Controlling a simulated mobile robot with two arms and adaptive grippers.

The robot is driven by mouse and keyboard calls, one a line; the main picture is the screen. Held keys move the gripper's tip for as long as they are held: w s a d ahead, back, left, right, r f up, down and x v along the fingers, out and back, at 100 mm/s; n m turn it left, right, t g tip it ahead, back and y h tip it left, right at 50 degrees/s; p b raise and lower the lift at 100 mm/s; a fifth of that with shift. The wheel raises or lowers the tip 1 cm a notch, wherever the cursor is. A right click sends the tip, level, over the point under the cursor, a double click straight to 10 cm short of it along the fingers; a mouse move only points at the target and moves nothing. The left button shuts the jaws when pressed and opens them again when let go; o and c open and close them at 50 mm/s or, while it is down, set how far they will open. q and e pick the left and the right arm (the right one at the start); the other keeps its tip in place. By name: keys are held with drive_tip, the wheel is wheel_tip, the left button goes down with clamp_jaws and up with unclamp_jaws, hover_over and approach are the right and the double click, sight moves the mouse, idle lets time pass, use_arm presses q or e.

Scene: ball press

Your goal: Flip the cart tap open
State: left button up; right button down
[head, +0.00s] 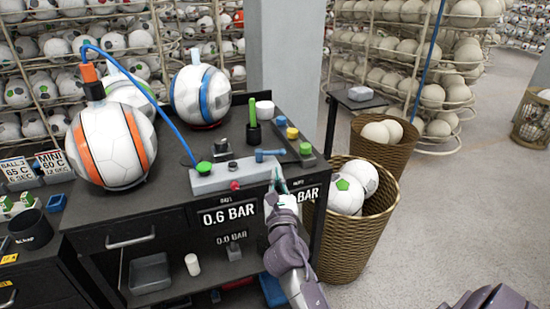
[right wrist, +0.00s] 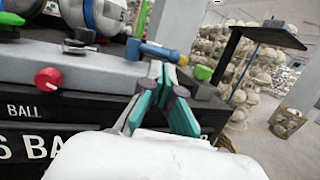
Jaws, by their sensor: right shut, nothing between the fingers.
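The cart tap has a blue lever (head: 269,154) at the right end of a grey block (head: 225,180) on the cart. The lever lies roughly level; it also shows in the right wrist view (right wrist: 159,52). My right gripper (head: 277,174) is shut and empty, just in front of and below the lever. In the right wrist view its teal fingertips (right wrist: 164,72) overlap the lever's right part; I cannot tell whether they touch it. My left gripper is not in view.
A red knob (head: 235,186) and a green hose fitting (head: 203,168) sit on the block. Left stands an orange-banded ball (head: 110,146). Behind are a green marker in a black cup (head: 253,132) and small coloured pieces (head: 292,133). A wicker basket of balls (head: 348,235) stands right.

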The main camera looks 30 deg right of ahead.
sight(275, 162)
drive_tip(key=shift+p+x, duration=0.35)
drive_tip(key=shift+x, duration=2.4)
